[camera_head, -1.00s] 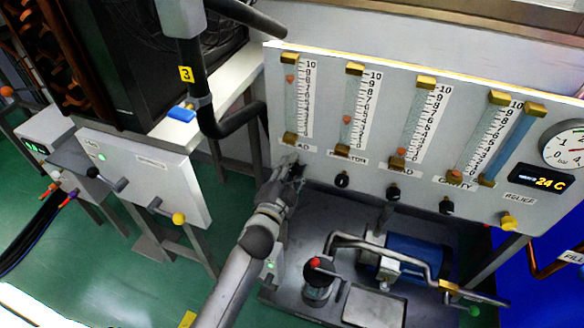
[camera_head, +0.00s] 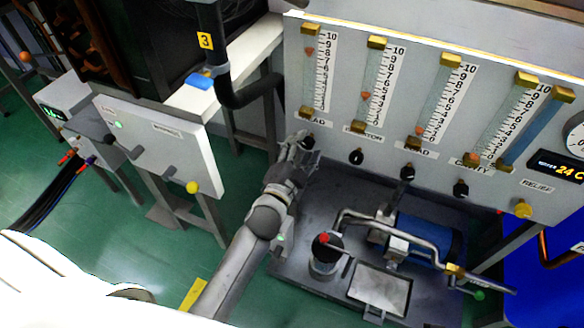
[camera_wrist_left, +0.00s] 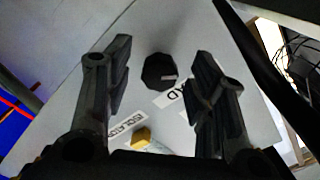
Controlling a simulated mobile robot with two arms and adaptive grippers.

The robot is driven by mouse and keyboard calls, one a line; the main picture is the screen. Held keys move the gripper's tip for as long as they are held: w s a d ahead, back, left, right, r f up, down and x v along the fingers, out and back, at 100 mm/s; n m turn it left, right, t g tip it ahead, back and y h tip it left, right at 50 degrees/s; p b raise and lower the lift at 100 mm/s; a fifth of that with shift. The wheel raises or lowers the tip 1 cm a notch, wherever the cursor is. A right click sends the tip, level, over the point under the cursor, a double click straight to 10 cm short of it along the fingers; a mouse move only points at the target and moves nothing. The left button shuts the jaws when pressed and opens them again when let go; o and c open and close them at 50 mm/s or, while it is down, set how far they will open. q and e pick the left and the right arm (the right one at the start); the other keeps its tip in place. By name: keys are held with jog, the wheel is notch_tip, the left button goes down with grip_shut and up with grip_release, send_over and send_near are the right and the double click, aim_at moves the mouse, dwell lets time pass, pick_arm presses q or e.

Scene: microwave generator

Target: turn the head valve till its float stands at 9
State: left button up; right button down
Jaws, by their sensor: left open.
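The leftmost flow tube (camera_head: 307,73) on the grey panel has a label ending in "AD", partly hidden. Its orange float (camera_head: 309,51) stands at about 8, below the 9 mark. My left gripper (camera_head: 298,143) is at the panel below this tube and hides its valve in the head view. In the left wrist view, the black valve knob (camera_wrist_left: 160,72) lies ahead between the two open fingers of my left gripper (camera_wrist_left: 162,85). My right gripper is out of view.
Other tubes to the right have black knobs, such as the neighbouring knob (camera_head: 356,157). A blue pump (camera_head: 425,240) with metal pipes stands below the panel. A small lever panel (camera_head: 160,150) and a table (camera_head: 245,55) stand to the left.

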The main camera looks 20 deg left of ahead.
pick_arm(q)
jog(key=s, duration=0.9)
jog(key=shift+s+a, duration=0.15)
jog(key=shift+s, duration=0.25)
jog(key=shift+a+f, duration=0.1)
